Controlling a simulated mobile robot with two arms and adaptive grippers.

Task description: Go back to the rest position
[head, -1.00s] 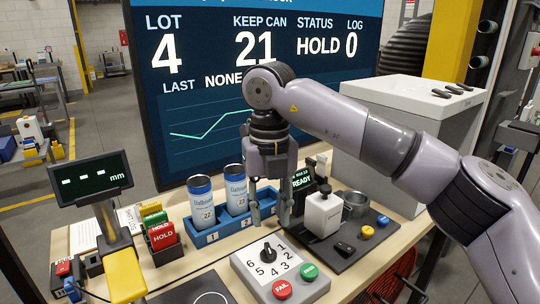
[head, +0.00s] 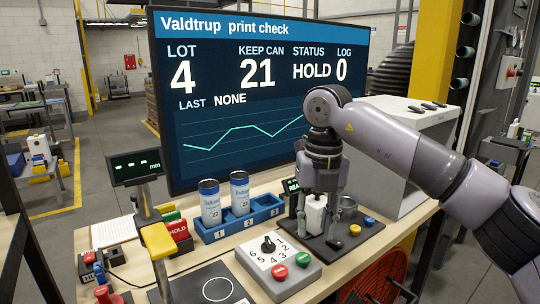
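My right gripper (head: 318,224) hangs fingers-down from the arm coming in from the right. Its two fingers are apart, one on each side of the white block-shaped device (head: 315,214) in the picture. I see no can between them, and I cannot tell whether they touch the device. My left gripper is not in view. Two white and blue cans stand upright in the blue rack (head: 232,229): one can (head: 210,203) in slot 1, another (head: 240,194) in slot 2. Slot 3 looks empty.
A big screen (head: 255,95) reads LOT 4, KEEP CAN 21, HOLD. In front are a dial box (head: 262,262) with red and green buttons, a gauge with a mm display (head: 136,167), a red HOLD stamp (head: 177,230) and a dark pad (head: 190,280). A white cabinet (head: 405,160) stands right.

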